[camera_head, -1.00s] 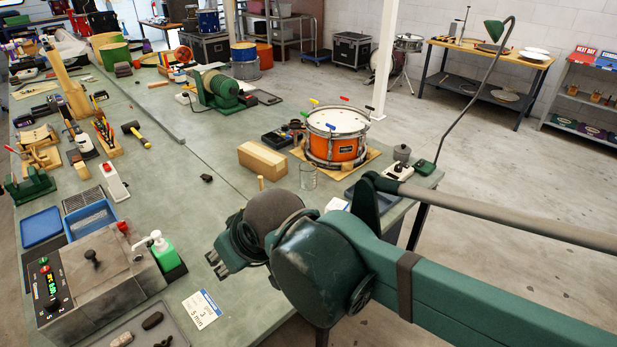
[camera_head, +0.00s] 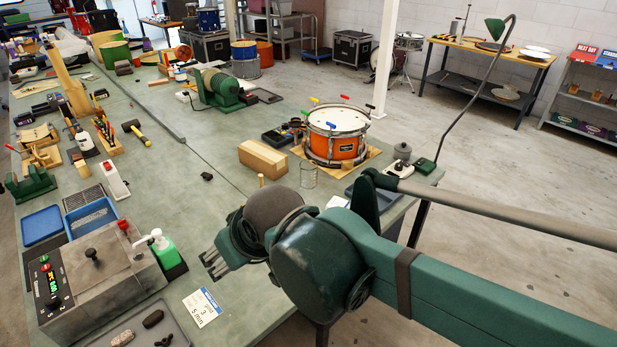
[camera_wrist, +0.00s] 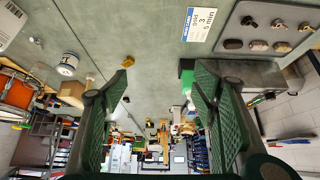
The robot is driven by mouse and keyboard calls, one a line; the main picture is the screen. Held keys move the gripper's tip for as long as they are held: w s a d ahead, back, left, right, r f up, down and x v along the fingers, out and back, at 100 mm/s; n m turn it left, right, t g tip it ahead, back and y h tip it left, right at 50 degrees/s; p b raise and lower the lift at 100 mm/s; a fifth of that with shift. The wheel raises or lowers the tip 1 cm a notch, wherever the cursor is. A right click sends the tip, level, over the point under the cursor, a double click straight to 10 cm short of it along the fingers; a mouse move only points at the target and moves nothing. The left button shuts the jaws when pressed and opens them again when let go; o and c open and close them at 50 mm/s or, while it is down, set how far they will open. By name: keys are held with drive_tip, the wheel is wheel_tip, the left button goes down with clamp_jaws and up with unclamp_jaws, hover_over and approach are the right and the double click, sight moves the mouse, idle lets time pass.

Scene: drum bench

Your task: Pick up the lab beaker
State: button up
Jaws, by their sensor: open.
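The lab beaker (camera_head: 309,176) is a clear glass cylinder standing upright on the green bench, between the wooden block and the orange drum. My gripper (camera_head: 212,264) is over the front part of the bench, well to the left of the beaker and nearer the camera. In the wrist view my gripper (camera_wrist: 160,76) shows two green padded fingers wide apart with nothing between them.
A wooden block (camera_head: 263,159) and a small wooden peg (camera_head: 261,181) stand left of the beaker. The orange drum (camera_head: 335,147) is behind it on a board. A green bottle (camera_head: 164,250) and a grey control box (camera_head: 105,275) are left of my gripper. The bench between is mostly clear.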

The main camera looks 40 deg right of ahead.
drive_tip(key=w+d+r+m+h+p, duration=0.1)
drive_tip(key=w+d+r+m+p, duration=0.2)
drive_tip(key=w+d, duration=0.65)
drive_tip(key=m+g+h+p, duration=0.3)
drive_tip(key=m+g+p, duration=0.1)
drive_tip(key=m+p, duration=0.4)
hover_over(307, 187)
wheel_tip(307, 187, down, 14)
drive_tip(key=shift+r, duration=0.1)
drive_tip(key=shift+x, duration=1.3)
drive_tip(key=shift+b, duration=0.3)
